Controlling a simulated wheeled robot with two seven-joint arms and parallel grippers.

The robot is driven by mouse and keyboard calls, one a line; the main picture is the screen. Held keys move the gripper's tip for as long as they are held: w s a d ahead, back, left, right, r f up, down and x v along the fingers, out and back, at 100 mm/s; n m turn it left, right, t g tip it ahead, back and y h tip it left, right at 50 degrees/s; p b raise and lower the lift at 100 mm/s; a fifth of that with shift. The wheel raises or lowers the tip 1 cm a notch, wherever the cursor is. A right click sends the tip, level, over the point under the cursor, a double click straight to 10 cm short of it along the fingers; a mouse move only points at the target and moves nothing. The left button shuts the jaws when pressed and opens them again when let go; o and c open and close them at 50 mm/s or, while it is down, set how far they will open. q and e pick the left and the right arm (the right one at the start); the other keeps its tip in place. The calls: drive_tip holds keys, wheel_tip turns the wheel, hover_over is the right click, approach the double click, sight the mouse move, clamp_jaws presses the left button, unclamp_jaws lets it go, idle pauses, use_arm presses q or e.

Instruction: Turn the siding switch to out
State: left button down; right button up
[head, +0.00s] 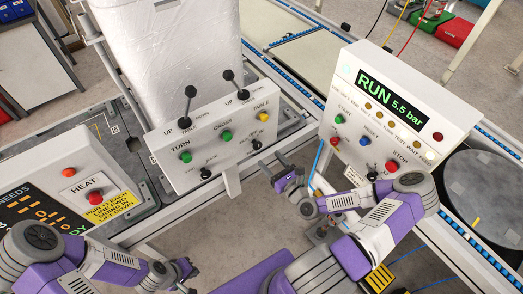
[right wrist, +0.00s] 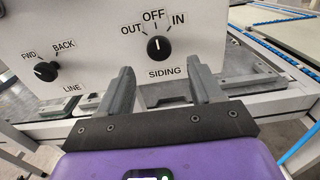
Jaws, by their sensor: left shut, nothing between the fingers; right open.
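The siding switch is a black round knob (right wrist: 158,49) on a pale panel, labelled OUT, OFF and IN. Its white mark points up, towards OFF. In the head view the siding knob (head: 256,144) is at the lower right of the middle control box (head: 222,122). My right gripper (head: 273,162) is open and empty, just in front of and below that knob. In the right wrist view its fingers (right wrist: 163,85) stand either side below the knob, apart from it. My left gripper (head: 190,272) is shut and empty at the bottom, well away from the box.
The line knob (right wrist: 46,71), marked FWD and BACK, is left of the siding knob. Two black levers (head: 190,92) rise from the box's top. A RUN display box (head: 395,110) stands right, and a HEAT box (head: 80,180) left.

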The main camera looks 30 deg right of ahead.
sight(259, 148)
drive_tip(key=w, duration=0.6)
drive_tip(key=shift+w+a, duration=0.15)
drive_tip(key=shift+a, duration=0.15)
drive_tip(key=c, duration=1.1)
drive_tip(key=shift+o, duration=0.2)
